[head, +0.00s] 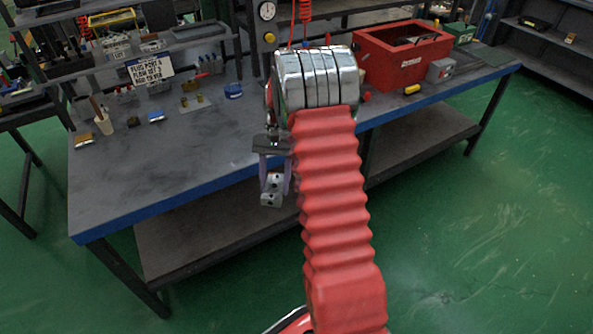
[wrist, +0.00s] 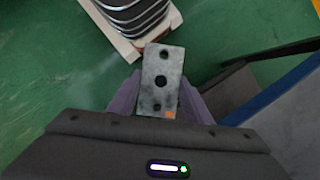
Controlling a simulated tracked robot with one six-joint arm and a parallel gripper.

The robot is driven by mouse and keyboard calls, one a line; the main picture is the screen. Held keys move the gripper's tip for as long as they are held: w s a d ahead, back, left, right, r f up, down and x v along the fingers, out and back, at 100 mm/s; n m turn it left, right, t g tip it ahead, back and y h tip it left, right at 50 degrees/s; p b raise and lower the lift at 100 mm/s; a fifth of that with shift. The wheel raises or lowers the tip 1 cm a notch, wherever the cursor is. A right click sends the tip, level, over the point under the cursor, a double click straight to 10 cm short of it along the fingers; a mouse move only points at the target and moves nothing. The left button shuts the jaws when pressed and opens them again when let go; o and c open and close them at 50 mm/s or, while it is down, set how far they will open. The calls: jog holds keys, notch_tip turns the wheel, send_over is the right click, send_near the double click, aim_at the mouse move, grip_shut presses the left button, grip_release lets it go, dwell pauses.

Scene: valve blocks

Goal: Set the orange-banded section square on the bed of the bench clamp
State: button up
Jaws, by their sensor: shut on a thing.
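My gripper (head: 273,181) is shut on a grey metal block with dark holes, the orange-banded section (head: 270,197). It hangs in front of the bench's blue front edge, below the top, with floor and lower shelf behind it. In the wrist view the section (wrist: 162,75) sits between the purple fingers of my gripper (wrist: 158,100). A row of dark holes runs along its face, and a small orange patch shows at its near end. I cannot make out the bench clamp in either view; my red arm hides part of the bench.
The workbench (head: 150,185) has a mostly clear left front. Small parts, a cup (head: 103,122) and a sign (head: 150,70) stand towards its back left. Green floor lies in front.

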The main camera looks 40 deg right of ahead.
jog(key=a+f+n+h, duration=0.1)
jog(key=a+f+n, duration=0.1)
jog(key=a, duration=0.4)
jog(key=w+a+f+n+h, duration=0.1)
jog(key=a+f+n, duration=0.2)
jog(key=a, duration=0.3)
jog(key=w+a+f+n+g+h, duration=0.1)
jog(key=a+f+n, duration=0.1)
jog(key=a+n, duration=0.2)
jog(key=a, duration=0.2)
jog(key=shift+a+f, duration=0.3)
jog(key=shift+a, duration=0.1)
jog(key=shift+d, duration=0.1)
